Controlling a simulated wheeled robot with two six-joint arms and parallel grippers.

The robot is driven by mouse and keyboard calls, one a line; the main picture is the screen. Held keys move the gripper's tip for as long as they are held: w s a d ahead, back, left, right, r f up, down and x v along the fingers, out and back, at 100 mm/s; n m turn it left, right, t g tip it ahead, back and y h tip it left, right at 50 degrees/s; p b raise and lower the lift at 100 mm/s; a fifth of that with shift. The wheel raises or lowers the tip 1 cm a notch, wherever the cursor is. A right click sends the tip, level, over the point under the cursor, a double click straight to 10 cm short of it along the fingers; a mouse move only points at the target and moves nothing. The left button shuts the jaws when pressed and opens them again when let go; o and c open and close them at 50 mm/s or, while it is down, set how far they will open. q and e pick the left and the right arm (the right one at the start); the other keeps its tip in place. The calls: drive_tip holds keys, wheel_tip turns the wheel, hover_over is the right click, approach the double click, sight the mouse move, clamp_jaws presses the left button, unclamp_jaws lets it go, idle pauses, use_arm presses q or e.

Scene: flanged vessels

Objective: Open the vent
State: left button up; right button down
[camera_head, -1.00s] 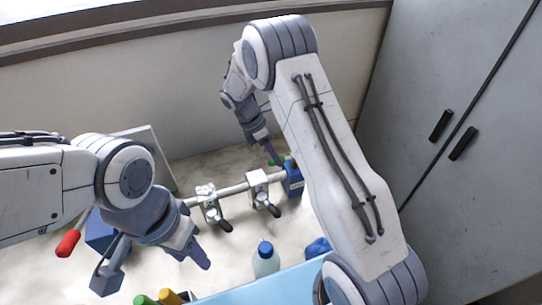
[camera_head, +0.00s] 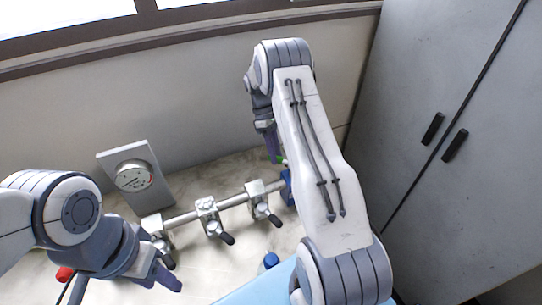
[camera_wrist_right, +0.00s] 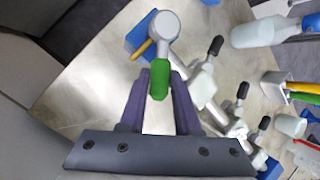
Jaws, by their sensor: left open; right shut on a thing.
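A small valve with a green handle (camera_wrist_right: 160,78) sits on a grey round body (camera_wrist_right: 164,27) at the right end of the pipe run. The green handle (camera_head: 281,159) also shows small in the head view. My right gripper (camera_wrist_right: 158,82) is shut on the green handle, one purple finger on each side. In the head view my right gripper (camera_head: 274,152) is partly hidden by its own arm. My left gripper (camera_head: 164,280) is open and empty at the lower left, in front of the pipe.
A metal pipe (camera_head: 235,200) runs across the bench with several black-handled clamps. A grey cabinet (camera_head: 450,90) stands right. Bottles (camera_wrist_right: 258,33) stand nearby.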

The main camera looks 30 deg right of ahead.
drive_tip(key=shift+w+d+r+m+t+y+b, duration=0.2)
drive_tip(key=shift+d+m+y, duration=0.5)
drive_tip(key=shift+m, duration=0.65)
drive_tip(key=shift+w+d+f+m+t+y+b, duration=0.15)
drive_tip(key=shift+d+m+t+y, duration=0.15)
drive_tip(key=shift+d+m, duration=0.8)
drive_tip(key=shift+w+d+r+m+t+y+b, duration=0.15)
drive_tip(key=shift+d+m+y, duration=0.45)
drive_tip(key=shift+m, duration=0.95)
drive_tip(key=c, duration=0.8)
unclamp_jaws()
drive_tip(key=shift+o, duration=0.9)
drive_tip(key=shift+s+f, duration=0.1)
drive_tip(key=shift+s, duration=0.05)
drive_tip(key=v, duration=1)
drive_tip(key=shift+d+b, duration=0.15)
drive_tip(key=shift+b, duration=0.2)
